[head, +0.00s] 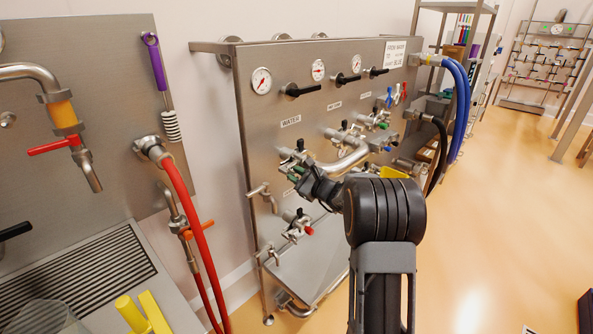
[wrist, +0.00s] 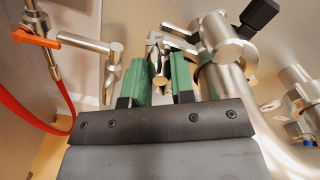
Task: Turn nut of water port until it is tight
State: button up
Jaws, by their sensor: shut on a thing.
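My gripper (wrist: 161,80) has two green fingers, shut on a small metal nut (wrist: 159,64) of the water port in the wrist view. The nut sits between the fingertips, and its sides are partly hidden by them. In the head view my gripper (head: 297,170) is at the left part of the steel panel, below the WATER label (head: 290,121). The nut itself is hard to make out there among the pipes and my wrist.
A metal T-handled valve (wrist: 100,52) stands just left of the fingers. A thick pipe fitting with a black handle (wrist: 258,16) is close on the right. A red hose (head: 185,205) hangs left of the panel (head: 262,110).

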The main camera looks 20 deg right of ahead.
jog(key=shift+r+m+p, duration=0.2)
jog(key=shift+m+p, duration=0.5)
jog(key=shift+m, duration=0.5)
jog(key=shift+f+m, duration=0.2)
jog(key=shift+m, duration=0.5)
jog(key=shift+p, duration=0.4)
jog(key=shift+r+m+p, duration=0.25)
jog(key=shift+m+p, duration=0.8)
jog(key=shift+m, duration=0.05)
jog(key=o, duration=0.7)
jog(key=shift+f, duration=0.3)
jog(key=shift+c, duration=0.2)
jog(key=shift+s+b, duration=0.1)
jog(key=shift+b, duration=0.2)
